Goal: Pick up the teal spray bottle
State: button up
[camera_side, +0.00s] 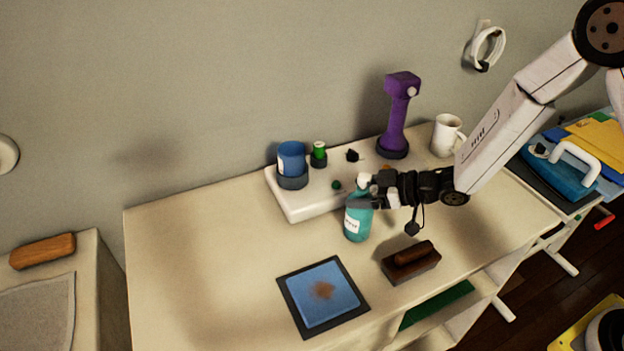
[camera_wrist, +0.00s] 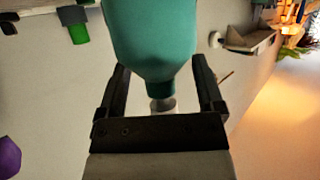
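The teal spray bottle (camera_side: 357,224) stands upright on the table in the side view, with a white label and a pale spray head. My gripper (camera_side: 368,190) reaches in from the right at its upper part and hides some of the head. In the wrist view the bottle's teal body (camera_wrist: 155,40) and narrow neck (camera_wrist: 162,103) lie between the two fingers of my gripper (camera_wrist: 160,65). The fingers are spread, with visible gaps beside the neck. Their tips lie close to the bottle's shoulder; whether they touch it is unclear.
Behind the bottle is a white raised tray (camera_side: 305,212) with a blue cup (camera_side: 291,158) and small items. A purple tool (camera_side: 400,115) and white mug (camera_side: 446,135) stand further right. A brown brush (camera_side: 410,262) and blue-topped mat (camera_side: 322,295) lie in front.

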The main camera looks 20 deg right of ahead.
jog(key=c, duration=1.1)
grip_shut()
